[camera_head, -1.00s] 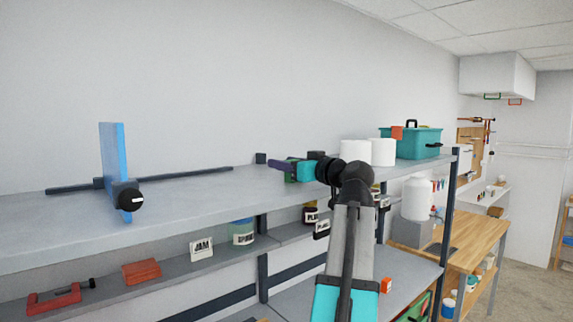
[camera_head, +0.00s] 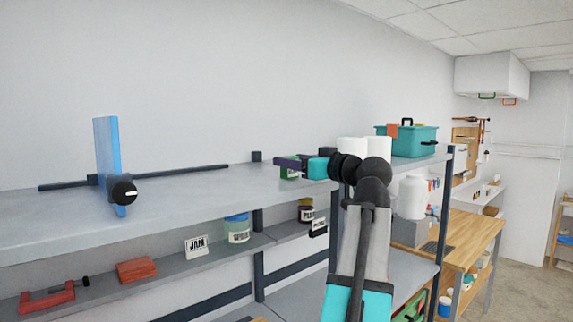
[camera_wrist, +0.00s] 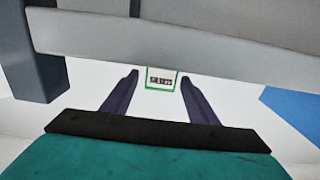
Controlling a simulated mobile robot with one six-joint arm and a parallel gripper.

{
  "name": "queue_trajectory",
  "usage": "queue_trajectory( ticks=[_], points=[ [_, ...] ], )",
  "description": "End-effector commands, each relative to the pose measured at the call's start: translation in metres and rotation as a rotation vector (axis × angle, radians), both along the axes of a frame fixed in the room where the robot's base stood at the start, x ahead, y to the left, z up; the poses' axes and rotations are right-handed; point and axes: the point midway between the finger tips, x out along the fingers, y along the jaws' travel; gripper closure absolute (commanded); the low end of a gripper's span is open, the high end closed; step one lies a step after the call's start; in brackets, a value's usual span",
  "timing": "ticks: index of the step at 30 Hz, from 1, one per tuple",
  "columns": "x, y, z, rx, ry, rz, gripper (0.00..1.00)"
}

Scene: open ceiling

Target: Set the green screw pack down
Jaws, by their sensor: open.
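The green screw pack (camera_head: 289,172) stands on the upper grey shelf, partly hidden behind my gripper's fingers. In the wrist view it appears as a small white label with a green border (camera_wrist: 161,83), lying between the fingertips and a little beyond them. My gripper (camera_head: 280,161) is level with the upper shelf, its dark purple fingers pointing left. In the wrist view my gripper (camera_wrist: 160,77) has its fingers spread wide, with clear gaps on both sides of the pack. I see no contact between fingers and pack.
The upper shelf (camera_head: 190,199) is mostly bare left of the pack, up to a blue upright board (camera_head: 106,160) and a dark rod. White rolls (camera_head: 351,149) and a teal toolbox (camera_head: 413,142) stand to the right. Jars and label cards line the lower shelf.

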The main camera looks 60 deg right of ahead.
Motion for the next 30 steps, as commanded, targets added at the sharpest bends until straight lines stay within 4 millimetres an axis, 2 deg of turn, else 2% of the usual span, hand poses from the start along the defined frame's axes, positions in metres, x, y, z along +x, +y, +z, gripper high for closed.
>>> queue_trajectory(
  ticks=[9, 15, 21, 30],
  points=[
    [-0.04, 0.014, -0.002, -0.001, -0.001, -0.002, 0.46],
    [-0.057, 0.019, -0.001, 0.0, 0.0, -0.001, 0.46],
    [-0.064, 0.021, 0.0, 0.0, 0.001, 0.0, 0.46],
    [-0.064, 0.022, 0.0, 0.0, 0.001, 0.0, 0.46]
  ],
)
